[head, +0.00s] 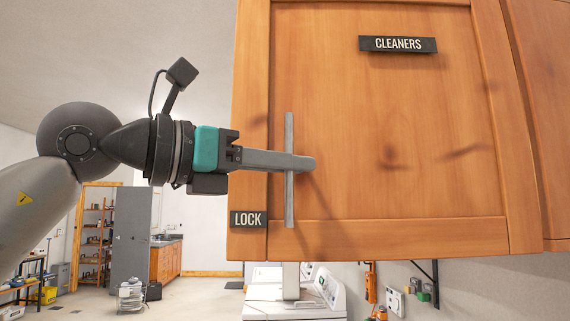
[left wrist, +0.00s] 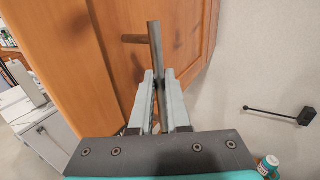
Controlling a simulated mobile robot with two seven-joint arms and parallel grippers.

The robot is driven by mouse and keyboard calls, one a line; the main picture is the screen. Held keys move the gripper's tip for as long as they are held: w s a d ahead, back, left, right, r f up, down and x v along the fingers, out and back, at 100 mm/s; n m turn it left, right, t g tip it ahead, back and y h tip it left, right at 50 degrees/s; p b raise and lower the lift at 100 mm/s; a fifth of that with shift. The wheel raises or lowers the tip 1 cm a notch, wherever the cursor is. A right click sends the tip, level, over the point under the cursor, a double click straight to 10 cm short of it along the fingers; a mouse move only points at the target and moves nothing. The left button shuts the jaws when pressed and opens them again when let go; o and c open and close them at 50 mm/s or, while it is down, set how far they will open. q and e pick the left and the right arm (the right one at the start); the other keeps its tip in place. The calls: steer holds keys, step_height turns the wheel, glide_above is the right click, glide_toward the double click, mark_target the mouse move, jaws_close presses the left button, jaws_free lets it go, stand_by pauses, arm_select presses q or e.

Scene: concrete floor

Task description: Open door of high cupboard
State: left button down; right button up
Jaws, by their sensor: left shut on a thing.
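The high cupboard's wooden door (head: 400,120) fills the right half of the head view, with a "CLEANERS" sign (head: 398,44) near its top and a "LOCK" label (head: 248,219) at its lower left. Its vertical grey bar handle (head: 289,205) is near the left edge. My left gripper (head: 300,162) comes from the left and is shut around the middle of the handle. In the left wrist view the gripper's fingers (left wrist: 162,95) close on the handle bar (left wrist: 155,42). The door looks closed in the head view. My right gripper is in neither view.
White machines (head: 300,295) stand below the cupboard. A grey locker (head: 131,235) and shelves (head: 93,235) are far back at the left. A bottle (left wrist: 268,165) shows at the lower right of the left wrist view. The space left of the door is free.

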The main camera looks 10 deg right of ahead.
arm_select(q)
steer(key=c, duration=1.2)
jaws_free()
steer(key=shift+s+d, duration=0.1)
steer(key=shift+d, duration=0.05)
steer(key=shift+o, duration=0.2)
steer(key=shift+a, duration=0.2)
steer(key=b+v, duration=0.3)
steer(key=v, duration=1.2)
steer(key=shift+r, duration=0.1)
